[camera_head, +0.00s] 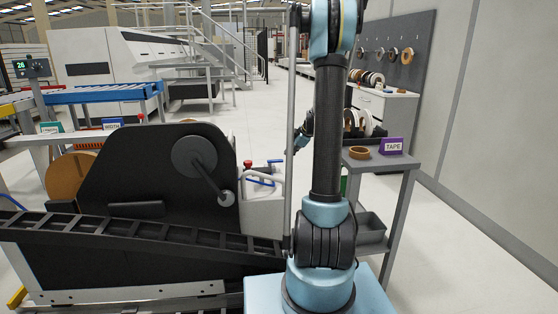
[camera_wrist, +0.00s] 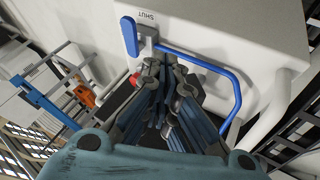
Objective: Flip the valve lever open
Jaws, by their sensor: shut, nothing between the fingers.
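The valve lever (camera_wrist: 130,37) shows in the wrist view as a flat blue handle at the upper left, joined to a grey fitting on a white housing (camera_wrist: 225,25). The word SHUT is printed beside the fitting. My gripper (camera_wrist: 165,66) is shut and empty, its fingertips just below the lever and fitting in the picture. I cannot tell whether they touch anything. In the head view the white housing (camera_head: 262,212) stands left of my arm. My gripper is mostly hidden behind my arm there, and the lever is too small to tell clearly.
A bent blue tube (camera_wrist: 225,75) runs along the housing, right of my fingers. A red knob (camera_wrist: 134,78) lies to their left. A large black machine cover (camera_head: 150,180) stands left of the housing. A grey cart (camera_head: 395,165) with a tape roll (camera_head: 360,153) stands right of my arm.

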